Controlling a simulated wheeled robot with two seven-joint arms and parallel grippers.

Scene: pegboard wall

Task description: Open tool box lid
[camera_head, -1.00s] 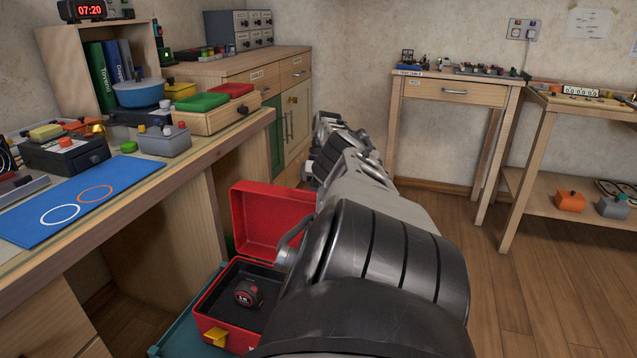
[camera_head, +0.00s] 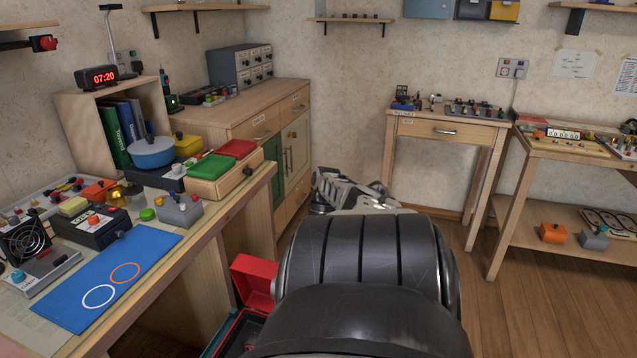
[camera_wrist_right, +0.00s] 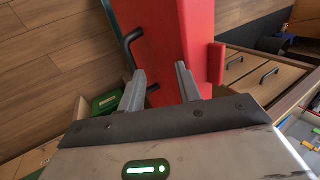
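The red tool box stands low at the left of my arm in the head view. Its lid (camera_head: 253,280) is raised, with the opening of the box body (camera_head: 246,332) showing below it. My right arm and the frame's bottom edge hide most of the box. In the right wrist view the red lid (camera_wrist_right: 182,30) is close up beyond my right gripper (camera_wrist_right: 161,86). The two fingers are apart, with the red surface behind them; I cannot tell whether they touch it. A dark handle (camera_wrist_right: 128,42) is at the lid's left. My left gripper is not in view.
A workbench with a blue mat (camera_head: 100,283) and several devices stands to the left, close to the box. A drawer cabinet (camera_head: 262,125) is behind it. A small table (camera_head: 445,131) and a shelf bench (camera_head: 575,150) stand at the right.

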